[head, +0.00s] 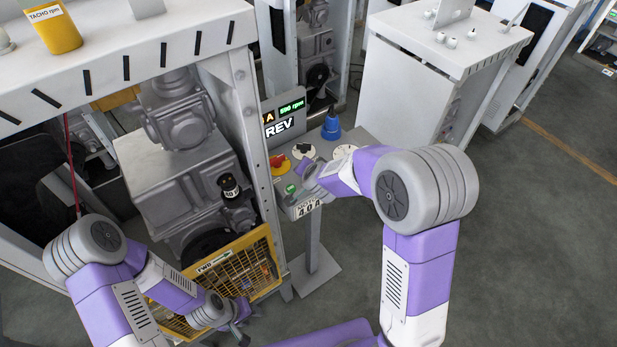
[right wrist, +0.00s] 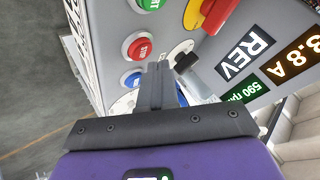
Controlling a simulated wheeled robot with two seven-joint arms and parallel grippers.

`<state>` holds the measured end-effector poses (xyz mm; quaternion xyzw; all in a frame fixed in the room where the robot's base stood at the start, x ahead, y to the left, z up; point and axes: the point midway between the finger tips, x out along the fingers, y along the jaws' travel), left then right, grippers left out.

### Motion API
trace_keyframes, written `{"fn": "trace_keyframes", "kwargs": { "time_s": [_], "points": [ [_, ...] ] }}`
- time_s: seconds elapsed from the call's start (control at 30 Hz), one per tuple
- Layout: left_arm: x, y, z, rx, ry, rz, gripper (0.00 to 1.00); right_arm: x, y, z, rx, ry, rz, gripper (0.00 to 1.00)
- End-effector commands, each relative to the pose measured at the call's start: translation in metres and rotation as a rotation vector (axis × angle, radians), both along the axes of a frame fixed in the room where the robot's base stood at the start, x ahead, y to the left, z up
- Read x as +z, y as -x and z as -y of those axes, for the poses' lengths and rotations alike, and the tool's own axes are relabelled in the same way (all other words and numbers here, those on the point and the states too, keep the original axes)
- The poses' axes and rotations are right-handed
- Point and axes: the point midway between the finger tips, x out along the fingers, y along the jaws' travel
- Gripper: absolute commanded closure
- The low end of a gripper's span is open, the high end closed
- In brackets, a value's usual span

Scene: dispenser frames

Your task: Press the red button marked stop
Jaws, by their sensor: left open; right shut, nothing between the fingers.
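The red stop button (right wrist: 139,47) sits on the grey control box (head: 306,205), with white lettering and a pale ring, in the right wrist view. In the head view I cannot make it out; my right gripper covers that part of the box. My right gripper (head: 308,180) is shut and empty at the box front. In the right wrist view its closed fingertips (right wrist: 158,66) appear just beside and below the stop button; whether they touch the panel I cannot tell. My left gripper (head: 243,325) is open and empty, low by the yellow mesh guard.
A green button (right wrist: 151,4) and a blue button (right wrist: 134,79) flank the stop button. The box also carries a red-and-yellow switch (head: 278,161), a black knob (head: 303,150) and a blue connector (head: 331,126). A lit REV display (head: 283,117) stands behind. The yellow mesh guard (head: 235,268) is left.

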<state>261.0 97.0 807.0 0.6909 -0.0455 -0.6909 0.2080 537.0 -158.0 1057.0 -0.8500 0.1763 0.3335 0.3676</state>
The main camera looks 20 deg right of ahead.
Motion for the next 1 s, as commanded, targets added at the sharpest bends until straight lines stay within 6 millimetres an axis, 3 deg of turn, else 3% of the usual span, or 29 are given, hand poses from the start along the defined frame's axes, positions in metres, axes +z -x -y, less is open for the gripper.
{"fn": "trace_keyframes", "kwargs": {
  "time_s": [1.0],
  "points": [
    [-0.010, 0.000, 0.000, 0.000, 0.000, 0.000, 0.57, -0.013, 0.000, 0.000, 0.000, 0.000, 0.000, 1.00]
  ]
}}
